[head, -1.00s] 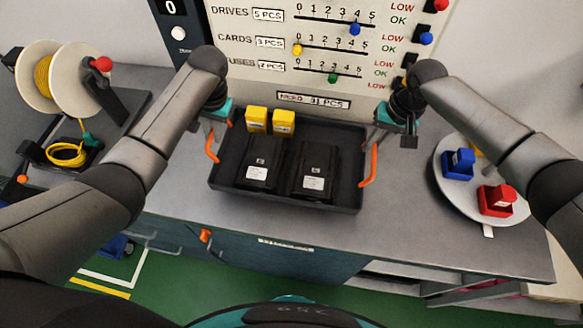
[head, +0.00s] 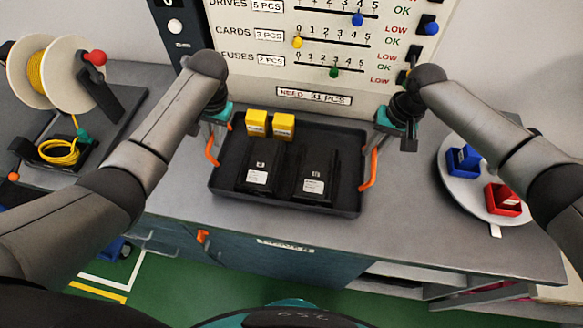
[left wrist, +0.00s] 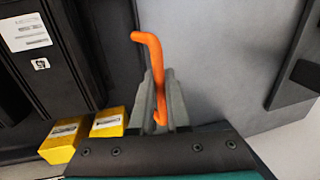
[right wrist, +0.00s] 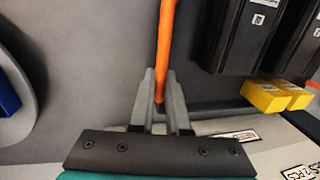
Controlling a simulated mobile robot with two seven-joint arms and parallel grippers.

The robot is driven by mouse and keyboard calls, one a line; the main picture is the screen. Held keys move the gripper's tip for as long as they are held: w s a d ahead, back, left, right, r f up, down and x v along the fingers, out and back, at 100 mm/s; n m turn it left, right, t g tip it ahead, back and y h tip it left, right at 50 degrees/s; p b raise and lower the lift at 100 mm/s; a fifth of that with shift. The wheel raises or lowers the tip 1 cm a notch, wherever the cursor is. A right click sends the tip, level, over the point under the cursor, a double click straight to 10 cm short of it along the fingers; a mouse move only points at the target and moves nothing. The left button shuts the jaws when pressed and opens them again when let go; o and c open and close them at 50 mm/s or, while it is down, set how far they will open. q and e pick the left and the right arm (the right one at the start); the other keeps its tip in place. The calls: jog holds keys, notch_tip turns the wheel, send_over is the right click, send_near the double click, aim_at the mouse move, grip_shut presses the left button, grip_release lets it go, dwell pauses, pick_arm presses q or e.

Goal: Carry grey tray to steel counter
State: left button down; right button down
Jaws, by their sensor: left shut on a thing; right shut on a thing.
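The dark grey tray (head: 290,200) is in the middle of the head view, over a grey worktop (head: 420,230). I cannot tell whether its base touches the worktop. It holds two black blocks (head: 314,178) with white labels and two yellow boxes (head: 284,125) at its far left. My left gripper (head: 213,135) is shut on the tray's left orange handle (left wrist: 150,55). My right gripper (head: 379,138) is shut on its right orange handle (right wrist: 165,45). Both wrist views show a handle between the fingers.
A cable spool (head: 38,78) stands at the left. A round white plate (head: 455,190) with blue and red bins lies at the right. A panel with sliders (head: 320,60) rises close behind the tray. Worktop between tray and plate is clear.

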pick_arm(q)
jog(key=shift+a+f+b, duration=0.15)
jog(key=shift+f+b, duration=0.45)
pick_arm(e)
jog(key=shift+w+d+f, duration=0.1)
jog(key=shift+d+f, duration=0.05)
jog(key=shift+f, duration=0.45)
pick_arm(q)
jog(key=c, duration=1.3)
grip_release()
pick_arm(e)
jog(key=c, duration=1.3)
grip_release()
pick_arm(q)
jog(key=o, duration=0.4)
pick_arm(e)
jog(key=o, duration=0.4)
pick_arm(q)
notch_tip(320, 180, up, 12)
jog(key=d, duration=0.2)
jog(key=shift+s+d+f, duration=0.15)
jog(key=shift+d, duration=0.15)
pick_arm(e)
notch_tip(320, 180, up, 12)
jog(key=d, duration=0.2)
jog(key=shift+s, duration=0.25)
